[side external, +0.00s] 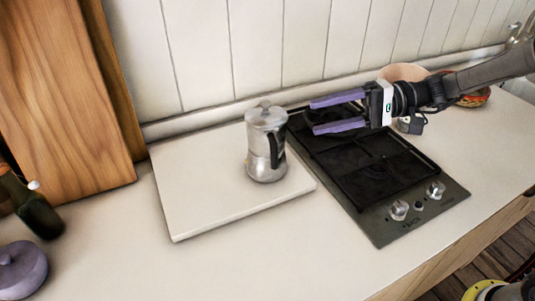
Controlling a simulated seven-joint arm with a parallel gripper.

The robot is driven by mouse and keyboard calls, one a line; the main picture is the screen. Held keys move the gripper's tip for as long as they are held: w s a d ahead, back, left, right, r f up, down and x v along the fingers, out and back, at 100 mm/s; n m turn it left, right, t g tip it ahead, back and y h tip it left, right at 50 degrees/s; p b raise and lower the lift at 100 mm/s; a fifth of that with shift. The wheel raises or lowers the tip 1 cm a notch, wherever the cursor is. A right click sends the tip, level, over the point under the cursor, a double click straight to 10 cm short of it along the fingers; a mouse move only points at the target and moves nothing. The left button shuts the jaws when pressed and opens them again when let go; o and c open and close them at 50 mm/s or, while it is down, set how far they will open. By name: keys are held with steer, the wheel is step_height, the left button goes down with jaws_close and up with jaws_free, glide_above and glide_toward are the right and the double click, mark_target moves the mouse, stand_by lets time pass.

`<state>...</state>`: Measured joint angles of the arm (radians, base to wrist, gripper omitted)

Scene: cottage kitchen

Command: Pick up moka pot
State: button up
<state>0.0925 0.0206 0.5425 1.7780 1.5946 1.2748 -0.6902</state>
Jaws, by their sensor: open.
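The moka pot (263,148) is silver metal with a black handle on its right side. It stands upright on a pale square board (190,200) on the counter. My gripper (313,116) is open and empty, above the black stove, to the right of the pot. Its two purple fingers point left toward the pot and do not appear to touch it. The pot's handle faces the stove side.
The black gas stove (385,180) with knobs lies right of the board. Behind my gripper are a bowl (402,72) and a burger-like item (474,98). A dark bottle (36,212) and a purple lidded pot (20,268) stand at left. The front counter is clear.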

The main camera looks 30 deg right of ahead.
mark_target(270, 141)
steer(key=shift+m, duration=0.3)
steer(key=w+a+f, duration=0.1)
steer(key=a, duration=0.1)
steer(key=w+a+f, duration=0.1)
steer(key=a, duration=0.2)
steer(key=w+a+f, duration=0.1)
steer(key=a+f, duration=0.1)
steer(key=shift+a+f, duration=0.1)
steer(key=shift+a, duration=0.15)
steer(key=shift+f+x, duration=0.15)
steer(key=shift+x, duration=1.2)
steer(key=shift+f+x, duration=0.15)
steer(key=shift+x, duration=1.2)
steer(key=shift+s+r, duration=0.1)
steer(key=shift+s, duration=0.05)
steer(key=shift+c, duration=0.4)
jaws_close()
